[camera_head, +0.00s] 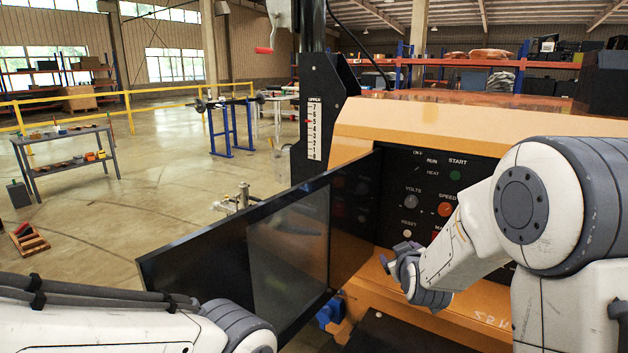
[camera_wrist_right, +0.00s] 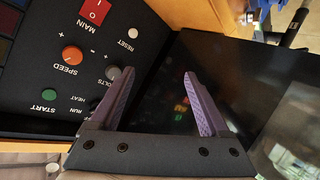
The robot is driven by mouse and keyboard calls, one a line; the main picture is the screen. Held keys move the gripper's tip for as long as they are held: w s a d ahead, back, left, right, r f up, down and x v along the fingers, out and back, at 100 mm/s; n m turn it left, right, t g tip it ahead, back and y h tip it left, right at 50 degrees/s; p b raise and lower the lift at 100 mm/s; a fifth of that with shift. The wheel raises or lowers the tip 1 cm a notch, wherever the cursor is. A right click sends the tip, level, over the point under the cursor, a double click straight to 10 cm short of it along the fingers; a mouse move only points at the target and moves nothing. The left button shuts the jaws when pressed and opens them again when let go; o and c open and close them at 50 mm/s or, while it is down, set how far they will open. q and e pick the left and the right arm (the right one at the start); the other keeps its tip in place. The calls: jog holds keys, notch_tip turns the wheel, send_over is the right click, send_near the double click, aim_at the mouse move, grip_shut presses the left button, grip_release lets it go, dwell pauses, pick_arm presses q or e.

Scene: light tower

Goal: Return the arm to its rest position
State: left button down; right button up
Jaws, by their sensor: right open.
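My right arm (camera_head: 460,245) reaches in from the right toward the black control panel (camera_head: 425,190) of the orange light tower cabinet. My right gripper (camera_head: 396,256) is in front of the lower left of that panel. In the right wrist view its two purple fingers (camera_wrist_right: 158,76) are spread apart with nothing between them. The panel's orange speed knob (camera_wrist_right: 72,55), green start button (camera_wrist_right: 49,95) and red main switch (camera_wrist_right: 96,11) show left of the fingers. My left arm (camera_head: 140,325) shows at the bottom left; its gripper is out of view.
The cabinet's black door (camera_head: 250,245) with a window stands open to the left of the panel, close to my right gripper. The mast bracket with a number scale (camera_head: 314,127) rises behind the door. A grey shelf table (camera_head: 65,145) and open floor are far left.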

jog(key=s+a+f+m+g, duration=0.1)
jog(key=s+f+g, duration=0.25)
jog(key=s, duration=0.45)
jog(key=s+a+f+m+g+y, duration=0.1)
jog(key=s+f+m+g, duration=0.2)
jog(key=s, duration=0.6)
jog(key=s+f+g, duration=0.4)
jog(key=s, duration=0.4)
jog(key=s+a+r+n+g+y+p, duration=0.1)
jog(key=s+a+r+n+g+p, duration=0.2)
jog(key=s+a+r+n+p, duration=0.4)
jog(key=s+a+r+p, duration=0.5)
jog(key=s+a+r, duration=0.1)
jog(key=r, duration=0.5)
jog(key=shift+s+a, duration=0.4)
jog(key=shift+a, duration=0.1)
